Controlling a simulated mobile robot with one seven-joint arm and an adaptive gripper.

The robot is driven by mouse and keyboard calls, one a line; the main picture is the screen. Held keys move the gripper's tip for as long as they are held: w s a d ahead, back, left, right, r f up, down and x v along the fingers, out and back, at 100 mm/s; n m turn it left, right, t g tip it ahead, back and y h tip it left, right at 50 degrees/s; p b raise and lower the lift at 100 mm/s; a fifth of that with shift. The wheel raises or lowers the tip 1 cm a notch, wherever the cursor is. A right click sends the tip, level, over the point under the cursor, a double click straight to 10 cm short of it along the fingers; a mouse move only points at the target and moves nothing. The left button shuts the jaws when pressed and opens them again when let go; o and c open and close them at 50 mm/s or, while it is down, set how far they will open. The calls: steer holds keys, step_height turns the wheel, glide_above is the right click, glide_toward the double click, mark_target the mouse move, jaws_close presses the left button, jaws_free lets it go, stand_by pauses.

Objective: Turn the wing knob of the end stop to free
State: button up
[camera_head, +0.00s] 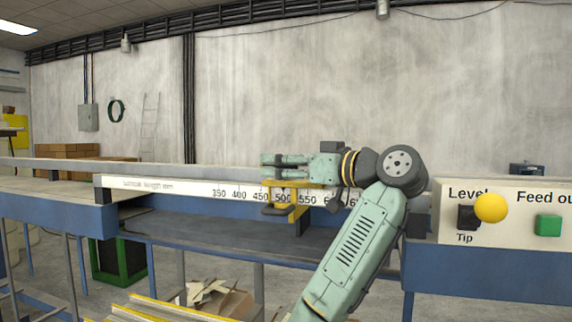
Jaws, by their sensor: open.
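The end stop (289,211) is a yellow bracket riding on the white scale rail (170,190), near the 500 mark. A dark wing-shaped piece (275,210), likely the wing knob, shows at its lower front; its exact turn is too small to tell. My gripper (266,166) is pale green, open and empty. It points left and sits above the rail, just above the end stop and apart from the dark knob in the picture. My wrist and forearm cover the rail to the right of the stop.
A control panel (508,200) at right carries a yellow ball-topped lever (490,208) and a green button (548,225). The blue table frame (60,212) runs below the rail. A green crate (118,262) and cardboard scraps (210,294) lie underneath. The rail's left part is clear.

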steer(key=v, duration=0.7)
steer(key=shift+s+d, duration=0.1)
steer(key=shift+d, duration=0.05)
steer(key=shift+c, duration=0.2)
